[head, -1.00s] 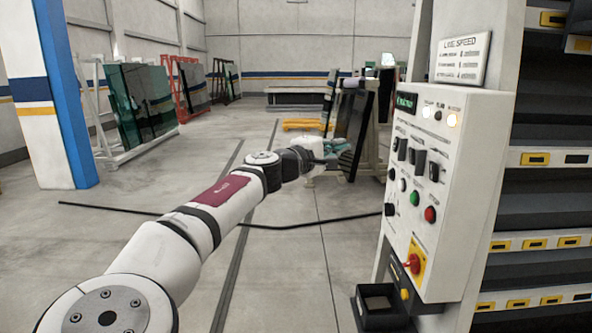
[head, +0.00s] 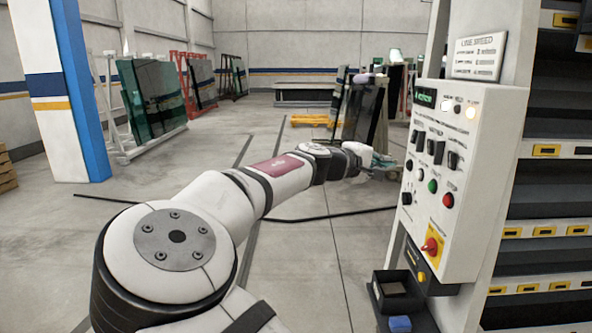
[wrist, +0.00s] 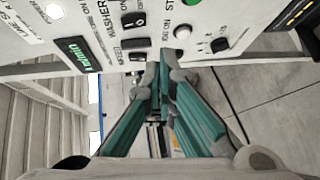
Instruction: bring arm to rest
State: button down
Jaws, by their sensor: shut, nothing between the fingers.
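My gripper (head: 383,162) is at the end of my stretched-out white arm in the head view, just left of the white control panel (head: 468,185). In the wrist view my gripper (wrist: 163,65) shows two teal fingers closed together with nothing between them. The panel also shows in the wrist view (wrist: 100,25), beyond the fingertips, with black switches, a green display and knobs. I cannot tell from the wrist view how wide the gap between fingertips and panel is.
A shelf rack (head: 555,215) stands at right. Glass racks (head: 155,95) and a blue-white column (head: 65,90) stand at left. A black cable (head: 335,215) crosses the otherwise open floor.

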jog(key=s+d+f+m+g+y, duration=0.35)
jog(key=s+d+f, duration=0.25)
jog(key=d+f, duration=0.3)
jog(key=s+d+f+m+g+y, duration=0.25)
jog(key=s+f+y, duration=0.2)
jog(key=s, duration=0.45)
jog(key=s+a+r+y, duration=0.1)
jog(key=s+a+r, duration=0.2)
jog(key=s, duration=0.6)
jog(key=s+a+r+t+y, duration=0.1)
jog(key=s+a+r+y, duration=0.1)
jog(key=s+a, duration=0.4)
jog(key=s+a+r+t+y, duration=0.1)
jog(key=s+a+r, duration=0.4)
jog(key=s, duration=0.7)
jog(key=shift+s+m+y, duration=0.3)
jog(key=shift+y, duration=0.2)
jog(key=shift+d, duration=0.15)
